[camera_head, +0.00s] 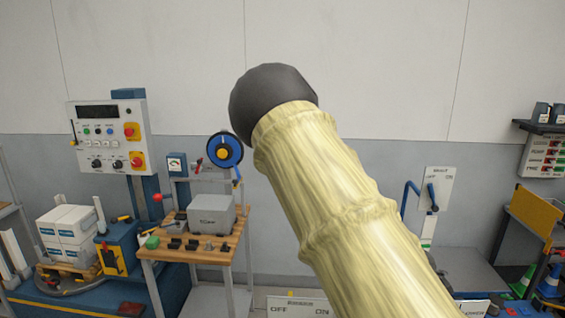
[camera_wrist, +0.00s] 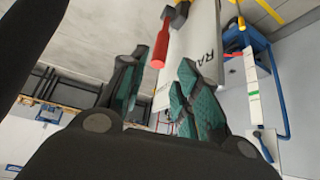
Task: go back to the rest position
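My gripper (camera_wrist: 157,88) shows in the wrist view with its two teal-padded fingers spread apart. The gap between them is empty. A red handle (camera_wrist: 160,48) hangs beyond the fingertips, near the gap, and looks apart from them. In the head view my own arm rises from the lower right to the middle. My gripper is out of sight there.
A workbench (camera_head: 205,250) with a grey box (camera_head: 211,215) stands left of my arm. Further left is a button panel (camera_head: 110,135) and white boxes (camera_head: 68,232) on a pallet. A blue crank (camera_head: 410,195) is on the right. The upper wall is clear.

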